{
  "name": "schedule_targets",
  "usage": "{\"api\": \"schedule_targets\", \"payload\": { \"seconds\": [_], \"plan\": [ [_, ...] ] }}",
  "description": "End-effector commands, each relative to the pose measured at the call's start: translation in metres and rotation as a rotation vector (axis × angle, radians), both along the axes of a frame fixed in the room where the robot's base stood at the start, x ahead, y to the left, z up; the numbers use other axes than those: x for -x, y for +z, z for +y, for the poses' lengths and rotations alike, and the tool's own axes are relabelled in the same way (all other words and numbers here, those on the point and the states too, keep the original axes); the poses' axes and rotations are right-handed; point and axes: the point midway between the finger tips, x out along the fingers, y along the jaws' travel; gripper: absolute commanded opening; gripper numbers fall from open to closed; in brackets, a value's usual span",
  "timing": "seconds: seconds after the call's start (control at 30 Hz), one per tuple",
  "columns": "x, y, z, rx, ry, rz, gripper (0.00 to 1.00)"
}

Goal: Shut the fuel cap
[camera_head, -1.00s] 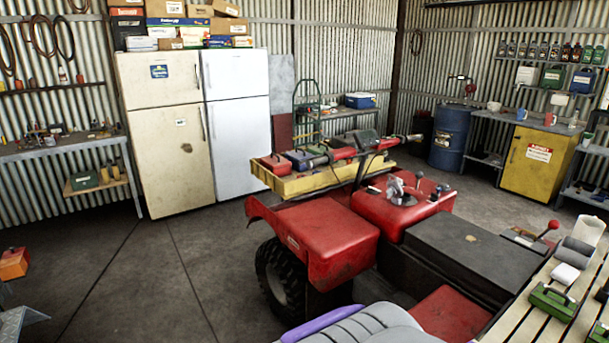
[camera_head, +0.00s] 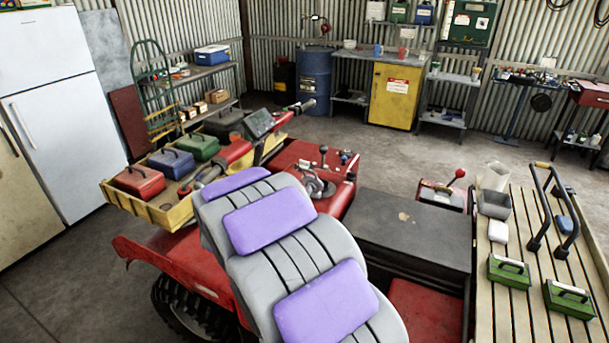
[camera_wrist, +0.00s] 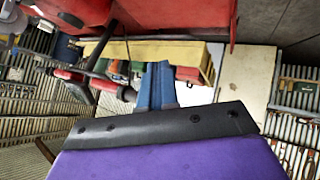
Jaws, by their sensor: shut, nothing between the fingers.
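The fuel cap (camera_head: 316,184) is a round grey fitting on top of the red quad (camera_head: 345,193) in the head view. Its lid looks raised at an angle, with the round opening beside it. My gripper (camera_wrist: 157,85) shows in the wrist view as two blue fingers, shut and empty, pointing towards the yellow tray (camera_wrist: 150,50). The fingers are not visible in the head view. I cannot make out the cap for sure in the wrist view, so the gap between gripper and cap is unclear.
Several toolboxes sit in the yellow tray (camera_head: 177,216). Upright levers (camera_head: 323,156) stand behind the cap. A slatted rack (camera_head: 515,270) at right carries green boxes and a black handle. My grey and purple parts hide some of the quad. Floor beyond is clear.

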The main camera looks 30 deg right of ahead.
Motion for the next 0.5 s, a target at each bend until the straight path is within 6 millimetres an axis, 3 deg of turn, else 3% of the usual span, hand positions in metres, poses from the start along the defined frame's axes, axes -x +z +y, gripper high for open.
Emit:
{"api": "schedule_targets", "payload": {
  "seconds": [0.1, 0.23, 0.37, 0.5],
  "plan": [
    [-0.038, -0.007, -0.034, 0.133, -0.041, -0.081, 0.00],
    [-0.066, -0.015, -0.075, 0.309, -0.099, -0.155, 0.00],
    [-0.081, -0.024, -0.114, 0.505, -0.166, -0.197, 0.00],
    [-0.081, -0.031, -0.149, 0.744, -0.247, -0.209, 0.00]
  ]
}}
